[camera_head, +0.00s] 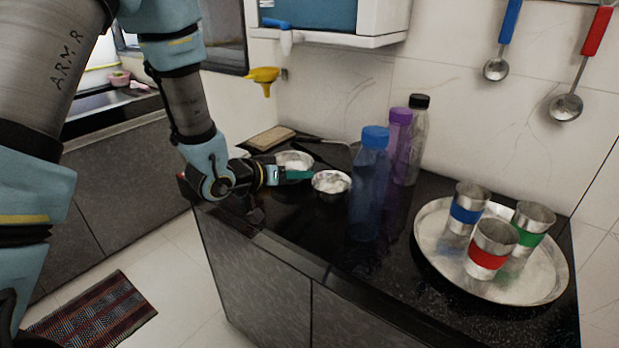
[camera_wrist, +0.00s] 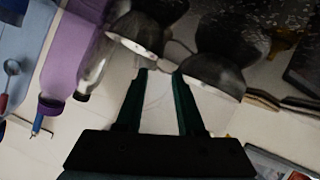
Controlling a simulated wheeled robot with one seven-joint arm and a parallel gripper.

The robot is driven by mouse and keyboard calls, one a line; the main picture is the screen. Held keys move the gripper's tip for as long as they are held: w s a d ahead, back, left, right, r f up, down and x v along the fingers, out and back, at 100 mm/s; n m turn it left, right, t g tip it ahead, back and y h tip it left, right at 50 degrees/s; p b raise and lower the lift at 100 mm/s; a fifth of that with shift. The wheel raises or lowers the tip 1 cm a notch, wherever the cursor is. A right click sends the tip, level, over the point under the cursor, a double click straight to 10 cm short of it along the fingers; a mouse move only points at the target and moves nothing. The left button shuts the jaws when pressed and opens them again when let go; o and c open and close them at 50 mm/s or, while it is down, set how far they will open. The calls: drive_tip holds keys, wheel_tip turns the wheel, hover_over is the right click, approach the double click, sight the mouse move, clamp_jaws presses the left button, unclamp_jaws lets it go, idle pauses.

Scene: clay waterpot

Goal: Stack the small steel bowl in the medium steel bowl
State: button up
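The small steel bowl (camera_head: 331,186) stands on the black counter beside the blue bottle. The medium steel bowl (camera_head: 293,160) stands behind it and to its left, partly hidden by my gripper. The bowls are separate. My gripper (camera_head: 300,175) reaches in from the left, with its teal fingertips near the gap between the bowls. In the tilted wrist view, my gripper (camera_wrist: 160,72) has its fingers apart with nothing visibly held. There, the small bowl (camera_wrist: 140,33) is beyond the left fingertip and the medium bowl (camera_wrist: 214,74) is by the right one. I cannot tell whether a finger touches a bowl.
Blue (camera_head: 370,180), purple (camera_head: 398,145) and clear (camera_head: 416,140) bottles stand right of the bowls. A round tray (camera_head: 435,270) with three banded steel cups is farther right. A wooden board (camera_head: 270,138) lies behind the bowls. The counter's front edge (camera_head: 300,263) is near.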

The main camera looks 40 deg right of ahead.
drive_tip(key=v, duration=0.6)
drive_tip(key=shift+a+b, duration=0.2)
drive_tip(key=shift+b, duration=0.1)
drive_tip(key=shift+r, duration=0.1)
drive_tip(key=w+a+t+y, duration=0.1)
drive_tip(key=w+a, duration=0.1)
drive_tip(key=w+a+n+t+y, duration=0.1)
drive_tip(key=w+a, duration=0.2)
drive_tip(key=w+a+n+t+y, duration=0.1)
drive_tip(key=w+a, duration=0.1)
drive_tip(key=shift+w+a, duration=0.15)
drive_tip(key=shift+w, duration=0.15)
drive_tip(key=w+a+n+y, duration=0.2)
drive_tip(key=a+n+y, duration=0.4)
drive_tip(key=a, duration=1.9)
drive_tip(key=y, duration=0.3)
drive_tip(key=shift+w+a+r, duration=0.2)
drive_tip(key=shift+a+r, duration=0.05)
drive_tip(key=shift+a, duration=0.1)
drive_tip(key=shift+o, duration=0.4)
drive_tip(key=s+a+r+n+g+y, duration=0.1)
drive_tip(key=s+a+n+g, duration=0.1)
drive_tip(key=s+a, duration=0.4)
drive_tip(key=shift+s+a+n+g, duration=0.2)
drive_tip(key=shift+s+n+g, duration=0.2)
drive_tip(key=shift+s, duration=0.25)
drive_tip(key=shift+r, duration=0.15)
